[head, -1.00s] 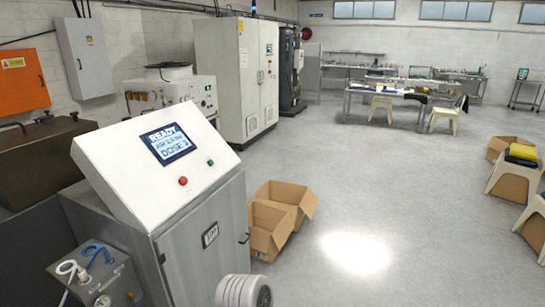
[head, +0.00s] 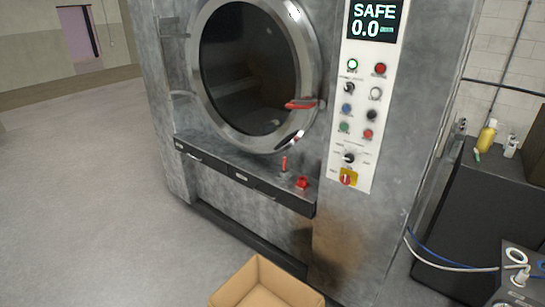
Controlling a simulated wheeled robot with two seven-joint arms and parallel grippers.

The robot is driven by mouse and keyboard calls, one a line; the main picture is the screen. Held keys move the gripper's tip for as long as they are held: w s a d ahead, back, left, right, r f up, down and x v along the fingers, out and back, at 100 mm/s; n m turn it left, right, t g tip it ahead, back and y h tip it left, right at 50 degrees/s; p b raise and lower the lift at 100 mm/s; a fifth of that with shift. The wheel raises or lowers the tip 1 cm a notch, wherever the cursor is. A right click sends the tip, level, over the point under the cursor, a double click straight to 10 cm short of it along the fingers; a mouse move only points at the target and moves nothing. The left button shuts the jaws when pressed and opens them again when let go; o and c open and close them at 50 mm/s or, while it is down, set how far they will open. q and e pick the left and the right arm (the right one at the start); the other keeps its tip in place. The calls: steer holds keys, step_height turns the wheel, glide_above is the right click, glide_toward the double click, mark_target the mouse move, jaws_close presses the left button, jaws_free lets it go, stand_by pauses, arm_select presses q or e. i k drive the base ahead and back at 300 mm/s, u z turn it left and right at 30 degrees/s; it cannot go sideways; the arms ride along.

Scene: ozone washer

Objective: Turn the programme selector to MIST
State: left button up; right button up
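The washer's control panel (head: 378,60) is on the right of its steel front. A black rotary knob (head: 349,158) low on the panel has several small labels around it, too blurred to read. Another black knob (head: 349,88) sits higher, at the panel's left side. I cannot tell for certain which is the programme selector, nor which label either knob points at. The display (head: 374,20) above reads SAFE 0.0 ppm. Neither of my grippers is in view.
The round door (head: 245,70) with a red handle (head: 302,104) is shut. A red-and-yellow switch (head: 348,177) sits just below the lower knob. An open cardboard box (head: 262,285) stands on the floor in front. A dark cabinet (head: 490,200) is at right. The floor at left is clear.

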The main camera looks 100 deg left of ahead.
mark_target(349, 158)
steer(key=u, duration=3.65)
steer(key=i, duration=0.15)
